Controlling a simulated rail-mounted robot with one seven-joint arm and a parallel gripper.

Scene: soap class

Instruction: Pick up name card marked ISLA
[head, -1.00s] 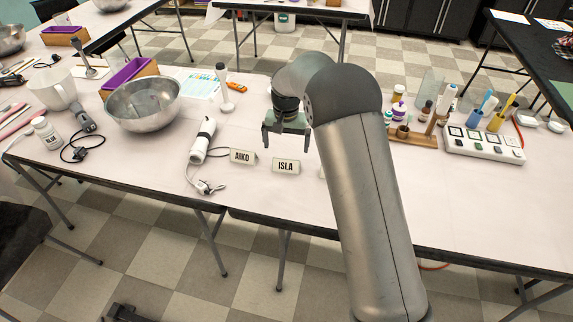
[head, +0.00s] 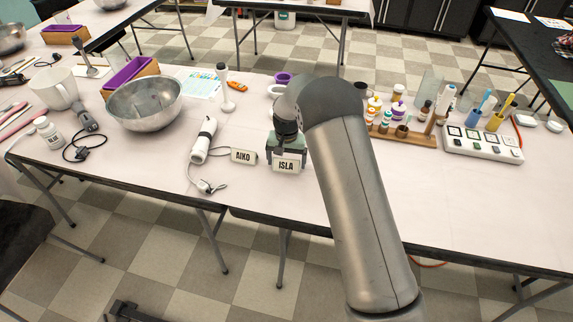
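The ISLA name card (head: 289,166), a small pale tent card with dark letters, stands near the front edge of the pale table in the head view. My gripper (head: 286,151) points down, right at the card, with its body just behind and above it. Its fingers look spread apart, about as wide as the card, and the card's face hides part of them. I cannot tell whether they touch the card. The AIKO name card (head: 243,157) stands just to the left.
A white hand blender (head: 203,140) with a cable lies left of the cards. A metal bowl (head: 145,103) is farther left. A wooden rack with small bottles (head: 403,132) and a white switch panel (head: 483,145) are right of my arm. The table's front edge is close.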

